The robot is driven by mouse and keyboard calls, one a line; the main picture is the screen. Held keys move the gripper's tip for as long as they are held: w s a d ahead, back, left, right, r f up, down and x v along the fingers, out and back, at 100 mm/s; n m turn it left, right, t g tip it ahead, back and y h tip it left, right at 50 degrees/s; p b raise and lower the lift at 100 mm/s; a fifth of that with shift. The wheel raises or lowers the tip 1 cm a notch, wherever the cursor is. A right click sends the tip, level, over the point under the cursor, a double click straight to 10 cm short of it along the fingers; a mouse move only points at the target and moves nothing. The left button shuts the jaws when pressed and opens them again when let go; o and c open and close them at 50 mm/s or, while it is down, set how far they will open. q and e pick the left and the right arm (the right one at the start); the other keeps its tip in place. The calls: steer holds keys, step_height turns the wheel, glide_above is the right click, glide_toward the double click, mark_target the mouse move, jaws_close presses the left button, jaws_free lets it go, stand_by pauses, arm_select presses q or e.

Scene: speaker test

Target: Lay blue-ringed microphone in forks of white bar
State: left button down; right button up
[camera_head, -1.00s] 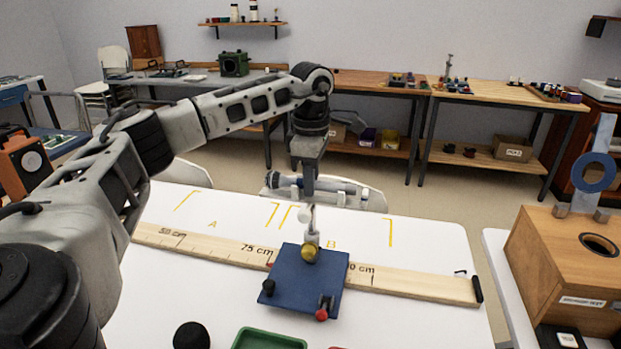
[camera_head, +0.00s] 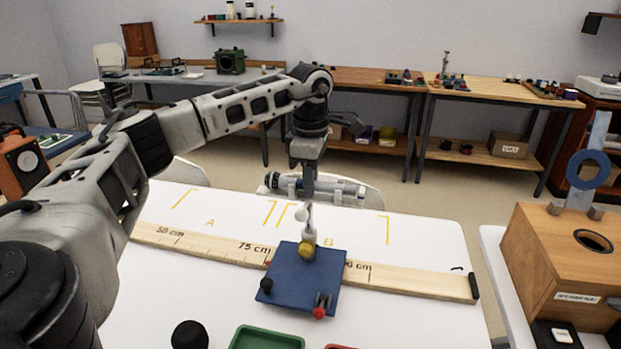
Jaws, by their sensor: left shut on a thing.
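My left gripper (camera_head: 308,205) points down over the blue plate (camera_head: 290,270). It is shut on a small pale piece (camera_head: 310,232) with a yellow rounded end (camera_head: 307,248), just above or touching the plate; I cannot tell which. The piece is too small to show a blue ring. A grey cylinder with dark bands (camera_head: 330,188) lies level at the table's far edge, with short white uprights beside it. I cannot tell for sure which of these is the microphone, or whether the uprights are the white bar's forks. My right gripper is not in view.
A long wooden ruler (camera_head: 420,282) crosses the white table (camera_head: 430,235), partly covered by the plate. A black ball (camera_head: 190,335) and a green tray (camera_head: 265,338) are at the front. A wooden box (camera_head: 550,250) with a blue ring (camera_head: 588,170) stands at right.

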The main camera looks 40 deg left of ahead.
arm_select(q)
steer(key=c, duration=1.2)
jaws_free()
steer(key=shift+c, duration=0.2)
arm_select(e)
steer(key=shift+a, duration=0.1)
arm_select(q)
step_height(320, 180, up, 16)
steer(key=p, duration=0.1)
steer(key=shift+p, duration=0.4)
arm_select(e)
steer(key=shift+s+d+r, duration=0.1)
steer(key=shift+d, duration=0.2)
